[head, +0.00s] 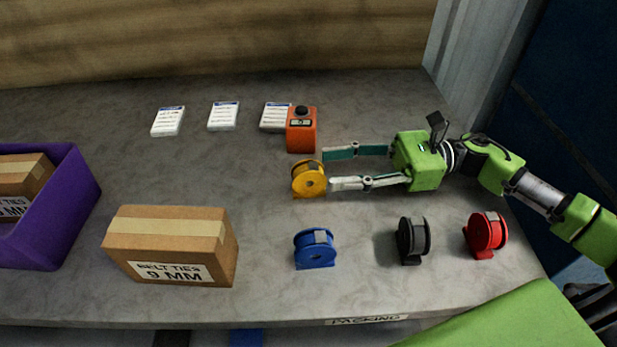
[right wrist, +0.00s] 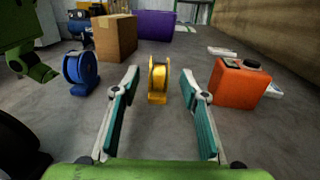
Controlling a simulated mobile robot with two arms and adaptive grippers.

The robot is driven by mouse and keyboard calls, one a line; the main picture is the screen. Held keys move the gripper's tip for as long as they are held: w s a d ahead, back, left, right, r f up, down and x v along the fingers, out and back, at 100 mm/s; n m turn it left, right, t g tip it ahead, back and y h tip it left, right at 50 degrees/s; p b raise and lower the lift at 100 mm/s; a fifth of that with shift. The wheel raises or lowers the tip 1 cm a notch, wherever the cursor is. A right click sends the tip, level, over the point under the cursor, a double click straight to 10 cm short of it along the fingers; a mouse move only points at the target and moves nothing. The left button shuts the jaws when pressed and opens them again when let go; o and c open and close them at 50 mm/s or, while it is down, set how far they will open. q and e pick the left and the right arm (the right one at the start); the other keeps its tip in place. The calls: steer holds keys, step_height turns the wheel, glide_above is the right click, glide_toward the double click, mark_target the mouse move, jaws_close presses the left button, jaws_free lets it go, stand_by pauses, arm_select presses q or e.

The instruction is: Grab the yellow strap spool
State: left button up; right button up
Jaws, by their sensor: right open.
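The yellow strap spool (head: 308,179) stands upright on the grey table, near the middle. My right gripper (head: 326,169) reaches in from the right with its two fingers spread wide and empty. Its fingertips are just short of the spool or beside its near edge in the head view. In the right wrist view the yellow spool (right wrist: 157,80) stands ahead, centred between the fingertips (right wrist: 160,78), and I see no contact. My left gripper is not in the head view.
An orange device (head: 301,132) stands close behind the spool. Blue (head: 315,249), black (head: 413,239) and red (head: 486,233) spools stand toward the front. A cardboard box (head: 172,245) and a purple bin (head: 70,205) are at left. Several white cards (head: 223,115) lie behind.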

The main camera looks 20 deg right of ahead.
mark_target(319, 167)
steer(key=shift+a+r, duration=0.1)
steer(key=shift+a, duration=0.45)
steer(key=a, duration=0.2)
steer(key=a+p, duration=0.1)
steer(key=shift+w+a+r, duration=0.3)
steer(key=shift+w+a, duration=0.05)
steer(key=shift+w, duration=0.05)
steer(key=shift+w+a+f, duration=0.1)
steer(key=shift+a, duration=0.4)
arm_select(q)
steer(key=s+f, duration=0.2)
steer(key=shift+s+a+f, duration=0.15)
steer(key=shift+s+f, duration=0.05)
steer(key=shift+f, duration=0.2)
arm_select(e)
jaws_close()
